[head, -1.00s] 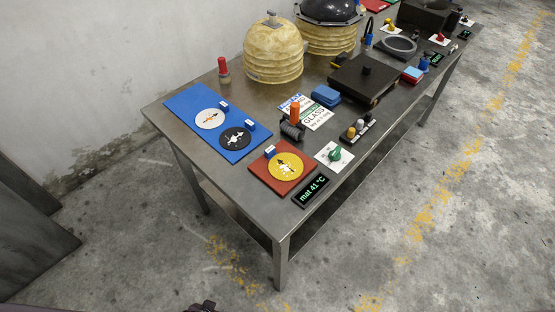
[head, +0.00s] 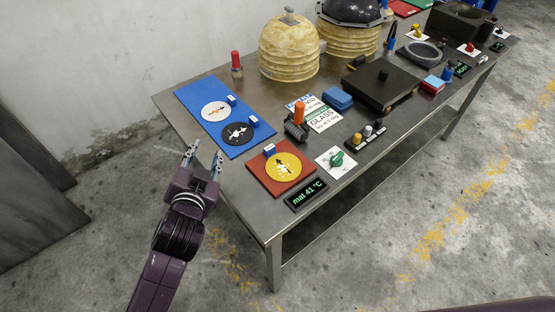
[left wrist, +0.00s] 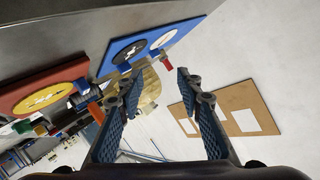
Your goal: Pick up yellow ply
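The yellow ply (head: 290,173) is a round yellow disc with black and white markings and a blue tab at its edge. It lies flat on the red mat (head: 259,180) near the table's front left corner. In the left wrist view the yellow ply (left wrist: 42,98) is at the left on the red mat (left wrist: 12,104). My left gripper (head: 204,156) is open and empty, left of the red mat and beside the table's left edge. Its spread fingers also show in the left wrist view (left wrist: 160,80). My right gripper is not in view.
A blue mat (head: 190,95) holds a white ply (head: 216,111) and a black ply (head: 238,133). A temperature display (head: 306,194), a green knob (head: 337,159) and an orange-handled roller (head: 297,122) stand near the red mat. The floor left of the table is clear.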

